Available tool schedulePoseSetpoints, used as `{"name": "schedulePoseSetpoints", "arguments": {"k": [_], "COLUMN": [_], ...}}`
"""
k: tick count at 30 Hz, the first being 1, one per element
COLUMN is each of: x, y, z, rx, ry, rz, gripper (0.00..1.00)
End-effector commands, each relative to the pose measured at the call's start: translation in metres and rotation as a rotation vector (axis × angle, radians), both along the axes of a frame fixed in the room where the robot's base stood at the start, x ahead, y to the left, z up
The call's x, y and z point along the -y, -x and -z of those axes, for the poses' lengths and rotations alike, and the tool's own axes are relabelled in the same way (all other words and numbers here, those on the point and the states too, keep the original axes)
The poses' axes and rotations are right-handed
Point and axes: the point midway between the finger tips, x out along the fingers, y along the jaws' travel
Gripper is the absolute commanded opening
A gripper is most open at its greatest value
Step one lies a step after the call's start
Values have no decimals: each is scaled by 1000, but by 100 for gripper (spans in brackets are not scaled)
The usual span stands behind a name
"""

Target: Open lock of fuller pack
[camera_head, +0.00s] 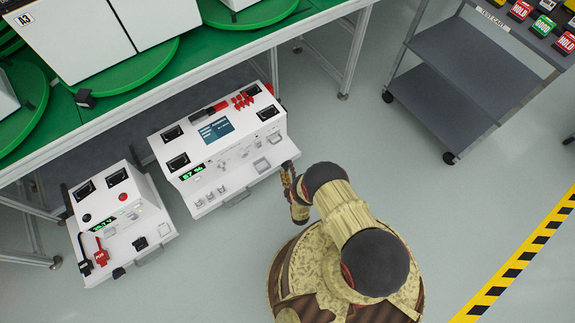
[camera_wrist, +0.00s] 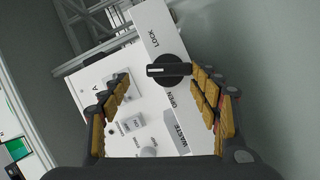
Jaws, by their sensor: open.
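The larger white pack station (camera_head: 232,148) stands on the floor below the bench, with a green display (camera_head: 191,172) that seems to read 57 %. A smaller white unit (camera_head: 122,222) stands to its left; its green display (camera_head: 103,224) is too small to read surely. My gripper (camera_head: 290,180) is at the larger unit's right end. In the wrist view my gripper (camera_wrist: 160,82) is open, its fingers on both sides of a black lock knob (camera_wrist: 168,70), with no clear contact. The knob's bar lies crosswise between the LOCK and OPEN labels. The head view does not show the knob.
A green bench (camera_head: 150,92) with turntables and white boxes runs above the units. A grey cart (camera_head: 463,75) with HOLD and GOOD blocks stands at the upper right. The floor right of my arm is clear up to a yellow-black stripe (camera_head: 520,258).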

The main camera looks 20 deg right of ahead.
Motion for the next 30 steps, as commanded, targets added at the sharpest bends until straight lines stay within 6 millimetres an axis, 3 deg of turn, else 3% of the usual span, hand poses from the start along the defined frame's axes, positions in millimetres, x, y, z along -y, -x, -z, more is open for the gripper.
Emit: {"name": "schedulePoseSetpoints", "arguments": {"k": [16, 30], "x": [0, 0], "y": [-6, -1], "z": [-67, -87], "rx": [11, 1], "ry": [0, 0], "rz": [1, 0], "gripper": [62, 62]}}
